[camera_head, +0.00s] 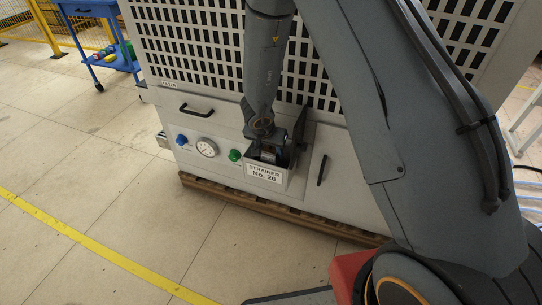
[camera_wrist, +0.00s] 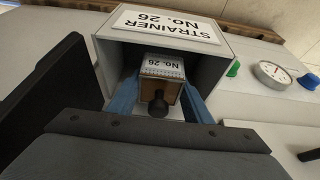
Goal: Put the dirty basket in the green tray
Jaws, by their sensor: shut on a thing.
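The strainer housing, a grey box labelled "STRAINER No. 26" (camera_head: 266,174), sticks out of the machine front; it fills the upper middle of the wrist view (camera_wrist: 215,50), upside down. Inside it is the basket (camera_wrist: 148,84), with a "No. 26" label, a brownish face and a dark round knob. My gripper (camera_wrist: 160,98) has its blue fingers on either side of the basket and is shut on it. In the head view my gripper (camera_head: 270,150) is inside the housing opening, and the basket is mostly hidden. I cannot clearly make out the green tray.
A dark open lid (camera_head: 298,130) stands beside the housing. A gauge (camera_head: 205,147), a blue knob (camera_head: 181,140) and a green knob (camera_head: 235,155) are to its left. A blue cart (camera_head: 92,8) with coloured items stands back left. Floor in front is clear.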

